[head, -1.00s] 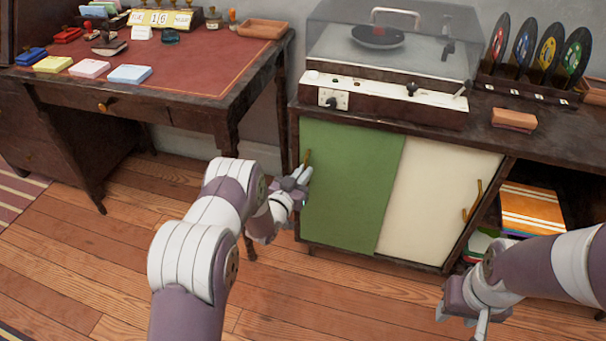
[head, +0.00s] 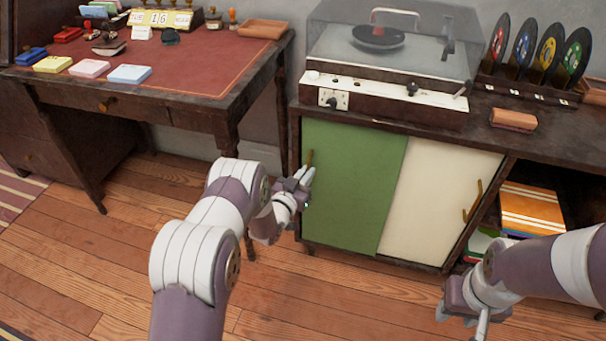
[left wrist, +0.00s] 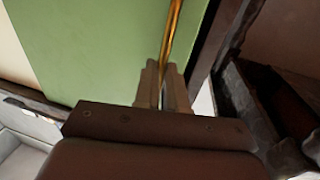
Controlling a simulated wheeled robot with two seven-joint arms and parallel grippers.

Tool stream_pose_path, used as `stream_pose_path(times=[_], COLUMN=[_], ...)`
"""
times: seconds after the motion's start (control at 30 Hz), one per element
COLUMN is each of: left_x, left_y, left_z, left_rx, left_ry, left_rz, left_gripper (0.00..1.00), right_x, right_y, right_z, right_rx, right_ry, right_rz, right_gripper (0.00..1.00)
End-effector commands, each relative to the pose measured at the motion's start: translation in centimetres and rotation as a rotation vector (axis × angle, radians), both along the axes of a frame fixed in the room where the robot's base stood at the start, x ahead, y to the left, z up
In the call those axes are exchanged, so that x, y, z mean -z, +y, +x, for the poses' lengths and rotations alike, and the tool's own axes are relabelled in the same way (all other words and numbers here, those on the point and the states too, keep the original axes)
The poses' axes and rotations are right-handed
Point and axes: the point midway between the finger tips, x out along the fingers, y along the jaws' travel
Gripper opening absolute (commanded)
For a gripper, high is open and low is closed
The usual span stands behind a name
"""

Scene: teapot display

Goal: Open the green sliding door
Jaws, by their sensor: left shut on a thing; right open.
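The green sliding door (head: 350,187) covers the left part of the low cabinet, beside a cream door (head: 438,205). A thin brass handle (head: 308,160) stands upright near the green door's left edge. It also shows in the left wrist view (left wrist: 173,40), running down between the fingers. My left gripper (head: 304,180) is at the handle's lower end, shut on it. In the left wrist view its fingers (left wrist: 161,88) sit close together around the handle, near the dark cabinet frame. My right gripper (head: 478,318) is low in front of the cabinet's right side, open and empty.
A record player (head: 385,95) stands on the cabinet top, with a record rack (head: 530,90) to its right. A desk (head: 150,80) stands left of the cabinet, its leg close to my left arm. An open shelf with orange-covered items (head: 530,210) is at the right. The wooden floor in front is clear.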

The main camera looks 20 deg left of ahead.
Motion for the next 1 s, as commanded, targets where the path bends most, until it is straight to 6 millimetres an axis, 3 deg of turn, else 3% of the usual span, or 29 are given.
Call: stream_pose_path(times=[0.6, 0.8, 1.0], left_x=[0.3, 0.2, 0.2], left_y=[-14.6, -17.0, -17.8], left_z=[-0.6, -0.7, -0.7], left_rx=[0.007, 0.004, 0.003], left_ry=[0.003, 0.004, 0.005], left_rz=[0.001, 0.001, 0.002], left_gripper=[0.0, 0.0, 0.0], right_x=[0.7, 1.0, 1.0], right_y=[0.0, 0.0, 0.0], right_z=[0.0, 0.0, 0.0], right_rx=[0.0, 0.0, 0.0], right_ry=[0.0, 0.0, 0.0], right_rz=[0.0, 0.0, 0.0], right_gripper=[0.43, 0.43, 0.43])
